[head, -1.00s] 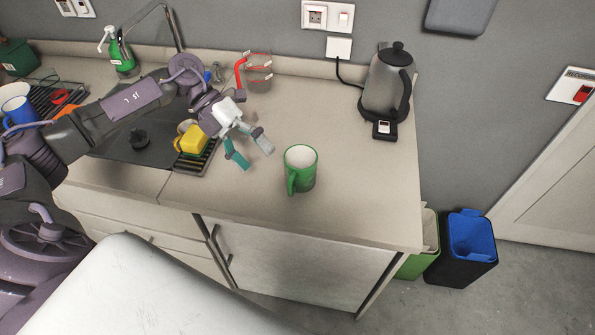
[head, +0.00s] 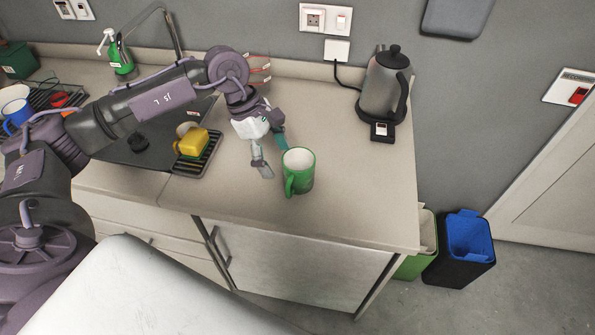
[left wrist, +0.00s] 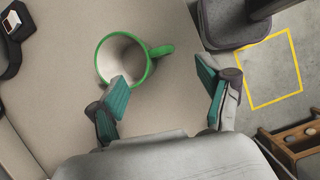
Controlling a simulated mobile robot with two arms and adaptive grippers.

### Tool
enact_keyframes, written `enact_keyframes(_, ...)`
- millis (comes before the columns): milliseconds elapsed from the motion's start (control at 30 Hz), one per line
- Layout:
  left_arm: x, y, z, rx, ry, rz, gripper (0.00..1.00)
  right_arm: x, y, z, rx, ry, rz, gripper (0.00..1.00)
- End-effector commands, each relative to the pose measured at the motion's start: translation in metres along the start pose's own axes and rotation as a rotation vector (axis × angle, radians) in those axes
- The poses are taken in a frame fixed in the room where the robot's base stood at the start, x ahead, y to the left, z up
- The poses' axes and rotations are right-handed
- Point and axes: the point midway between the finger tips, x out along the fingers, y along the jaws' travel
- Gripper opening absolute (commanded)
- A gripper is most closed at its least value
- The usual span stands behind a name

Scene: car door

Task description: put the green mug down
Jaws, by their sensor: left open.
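The green mug (head: 306,178) stands upright on the worktop, its handle toward the front edge. It looks empty, with a pale inside. My left gripper (head: 268,158) is just left of the mug in the head view, fingers spread and pointing down, holding nothing. In the left wrist view the mug (left wrist: 105,62) is ahead, and its handle points right, into the span between the fingertips of my left gripper (left wrist: 163,88). One finger overlaps the mug's near rim in that picture; I cannot tell if they touch. My right gripper is not in view.
A kettle (head: 380,85) stands behind and right of the mug. The worktop (head: 365,190) is clear right of the mug. Its front edge is close by.

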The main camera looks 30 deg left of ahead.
Motion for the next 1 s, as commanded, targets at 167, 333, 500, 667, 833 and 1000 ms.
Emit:
enact_keyframes(167, 0.018, 0.0, 0.0, -0.002, 0.0, -0.001, 0.79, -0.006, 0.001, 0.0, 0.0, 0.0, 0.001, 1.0)
enact_keyframes(333, 0.033, 0.0, 0.001, -0.003, -0.001, -0.004, 0.79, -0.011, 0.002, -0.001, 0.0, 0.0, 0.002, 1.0)
enact_keyframes(500, 0.06, 0.0, 0.001, -0.005, -0.002, -0.003, 0.79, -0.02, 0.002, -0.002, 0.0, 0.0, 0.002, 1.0)
enact_keyframes(667, 0.075, 0.0, 0.0, -0.004, -0.001, -0.001, 0.79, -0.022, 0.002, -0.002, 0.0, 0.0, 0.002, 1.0)
enact_keyframes(833, 0.077, 0.0, -0.001, -0.003, 0.0, 0.0, 0.79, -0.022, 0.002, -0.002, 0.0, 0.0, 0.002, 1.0)
enact_keyframes(1000, 0.076, 0.0, 0.0, -0.003, -0.001, 0.0, 0.6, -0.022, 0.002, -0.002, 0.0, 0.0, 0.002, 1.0)
